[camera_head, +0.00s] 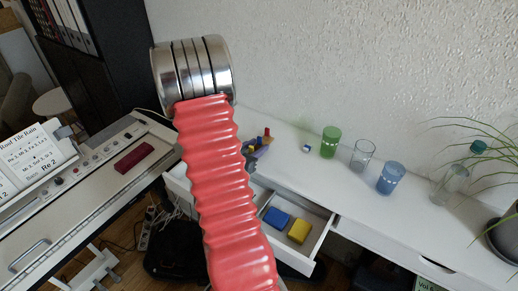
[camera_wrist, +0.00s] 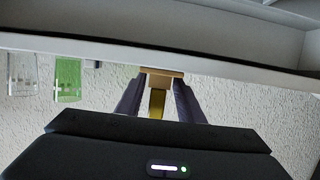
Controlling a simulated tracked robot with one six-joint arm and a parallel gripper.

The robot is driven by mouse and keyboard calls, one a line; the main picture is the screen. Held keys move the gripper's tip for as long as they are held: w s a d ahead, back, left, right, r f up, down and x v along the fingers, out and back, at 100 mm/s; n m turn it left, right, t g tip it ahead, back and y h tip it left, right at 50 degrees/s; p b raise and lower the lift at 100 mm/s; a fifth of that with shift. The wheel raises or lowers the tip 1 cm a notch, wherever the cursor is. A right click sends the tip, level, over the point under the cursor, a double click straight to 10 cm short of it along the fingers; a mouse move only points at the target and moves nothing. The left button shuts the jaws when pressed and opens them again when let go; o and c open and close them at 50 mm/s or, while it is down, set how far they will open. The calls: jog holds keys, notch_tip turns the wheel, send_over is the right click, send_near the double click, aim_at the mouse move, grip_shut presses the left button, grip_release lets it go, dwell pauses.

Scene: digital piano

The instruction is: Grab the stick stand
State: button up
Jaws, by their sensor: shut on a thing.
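In the wrist view, my gripper (camera_wrist: 158,88) has its two grey-purple fingers closed around a small tan wooden piece with a yellow part below it. This piece (camera_wrist: 162,76) appears to be the stick stand. In the head view, small red and yellow parts (camera_head: 267,133) show on the white desk just right of my red ribbed arm. A purple-grey form beside them looks like my fingers. My arm hides much of the gripper there. I cannot tell whether the stand still touches the desk.
A green glass (camera_head: 330,142), a clear glass (camera_head: 362,155) and a blue glass (camera_head: 390,178) stand to the right on the desk (camera_head: 345,190). A small blue-white cube (camera_head: 307,148) lies nearby. An open drawer (camera_head: 318,238) holds blue and yellow blocks. The piano (camera_head: 95,205) is left.

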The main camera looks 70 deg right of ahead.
jog(key=shift+c, duration=1.1)
jog(key=shift+r, duration=0.1)
notch_tip(320, 180, up, 10)
